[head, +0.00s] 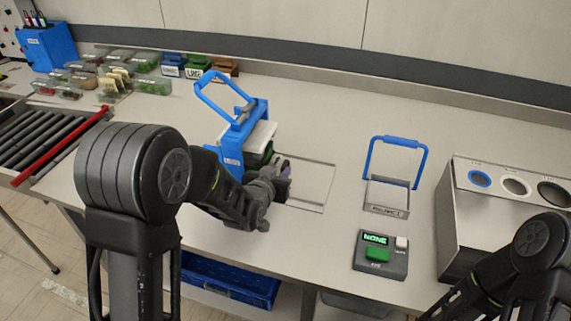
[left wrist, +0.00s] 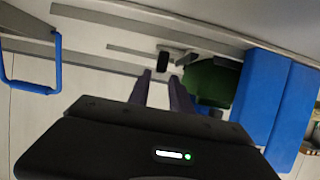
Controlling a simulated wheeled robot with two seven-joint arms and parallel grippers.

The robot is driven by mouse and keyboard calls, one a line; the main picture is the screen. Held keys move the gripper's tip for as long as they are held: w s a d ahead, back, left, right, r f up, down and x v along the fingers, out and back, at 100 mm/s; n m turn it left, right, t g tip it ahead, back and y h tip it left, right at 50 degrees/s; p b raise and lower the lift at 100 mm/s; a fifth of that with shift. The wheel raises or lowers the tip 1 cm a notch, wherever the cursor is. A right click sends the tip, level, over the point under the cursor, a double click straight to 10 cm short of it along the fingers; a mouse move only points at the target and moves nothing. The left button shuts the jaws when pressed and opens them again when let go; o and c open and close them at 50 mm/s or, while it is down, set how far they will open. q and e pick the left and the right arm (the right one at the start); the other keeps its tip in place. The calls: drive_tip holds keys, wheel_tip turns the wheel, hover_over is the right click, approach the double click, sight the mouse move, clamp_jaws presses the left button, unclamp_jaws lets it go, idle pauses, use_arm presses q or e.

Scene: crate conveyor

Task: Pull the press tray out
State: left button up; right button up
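The press (head: 230,150) is a blue frame with a raised blue lever loop (head: 222,95) and a pale plate. Something green (head: 262,154) sits low inside it, partly hidden by my left gripper. The green part (left wrist: 210,85) and the blue press posts (left wrist: 272,100) also show in the left wrist view. My left gripper (head: 281,176) is at the press's right side, over the table. In the left wrist view its two fingers (left wrist: 161,85) are apart, with a small dark block (left wrist: 176,60) just beyond the tips. I cannot make out the tray's edges. My right gripper is out of view.
A pale rectangular outline (head: 312,188) lies right of the press. Farther right are a blue-handled frame (head: 398,146), a button box (head: 380,254) and a bin with round openings (head: 480,210). Clear boxes stand at the back left, rollers (head: 35,135) at the left.

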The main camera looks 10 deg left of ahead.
sight(284, 166)
use_arm(q)
drive_tip(key=p+x, duration=0.1)
drive_tip(key=x, duration=0.5)
drive_tip(key=shift+w, duration=0.1)
clamp_jaws()
idle(1.3)
